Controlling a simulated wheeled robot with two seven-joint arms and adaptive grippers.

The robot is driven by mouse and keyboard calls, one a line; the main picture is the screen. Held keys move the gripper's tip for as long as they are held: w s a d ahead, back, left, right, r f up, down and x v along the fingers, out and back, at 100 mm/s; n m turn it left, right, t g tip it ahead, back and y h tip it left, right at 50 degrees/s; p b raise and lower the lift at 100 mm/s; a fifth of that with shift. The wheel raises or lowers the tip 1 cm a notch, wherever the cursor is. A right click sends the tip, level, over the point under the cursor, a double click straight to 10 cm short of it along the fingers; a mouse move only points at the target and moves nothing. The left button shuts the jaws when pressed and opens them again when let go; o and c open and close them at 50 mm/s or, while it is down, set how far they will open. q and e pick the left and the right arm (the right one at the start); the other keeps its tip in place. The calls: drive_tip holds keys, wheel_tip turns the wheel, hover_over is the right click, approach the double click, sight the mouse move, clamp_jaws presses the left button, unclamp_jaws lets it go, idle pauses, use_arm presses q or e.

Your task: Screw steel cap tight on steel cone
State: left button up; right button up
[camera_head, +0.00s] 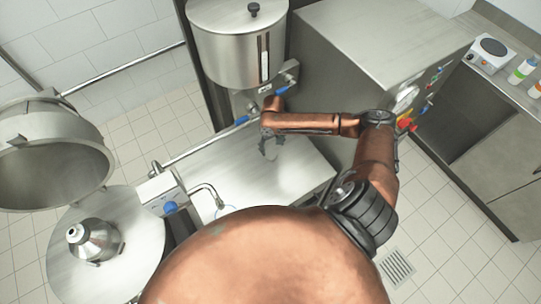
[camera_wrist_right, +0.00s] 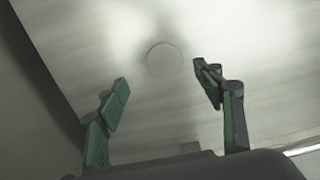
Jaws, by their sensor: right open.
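A steel cone (camera_head: 98,243) stands on a round steel plate (camera_head: 140,235) at the lower left of the head view. A small knob-like piece (camera_head: 75,232) shows at its narrow top; I cannot tell whether this is the steel cap. My right gripper (camera_head: 270,148) is over the steel counter, well to the right of the cone. In the right wrist view, its fingers (camera_wrist_right: 163,92) are open and apart with nothing between them. A faint round outline (camera_wrist_right: 164,56) shows on the steel surface beyond the fingertips; I cannot tell what it is. My left gripper is out of view.
A lidded steel tank (camera_head: 238,45) stands behind my right gripper. A bent tap (camera_head: 208,192) rises from the counter (camera_head: 215,160). A steel cabinet (camera_head: 380,40) stands at the right.

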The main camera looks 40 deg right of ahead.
sight(271, 155)
drive_tip(key=shift+f, duration=0.5)
drive_tip(key=shift+w+a+f, duration=0.1)
drive_tip(key=shift+a+f, duration=0.05)
drive_tip(key=shift+f, duration=1.2)
drive_tip(key=shift+a+f, duration=0.15)
drive_tip(key=shift+f, duration=1.2)
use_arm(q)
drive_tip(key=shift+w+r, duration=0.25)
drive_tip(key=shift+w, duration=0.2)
use_arm(e)
drive_tip(key=shift+c, duration=0.5)
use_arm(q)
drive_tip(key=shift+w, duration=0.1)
use_arm(e)
drive_tip(key=c, duration=1.2)
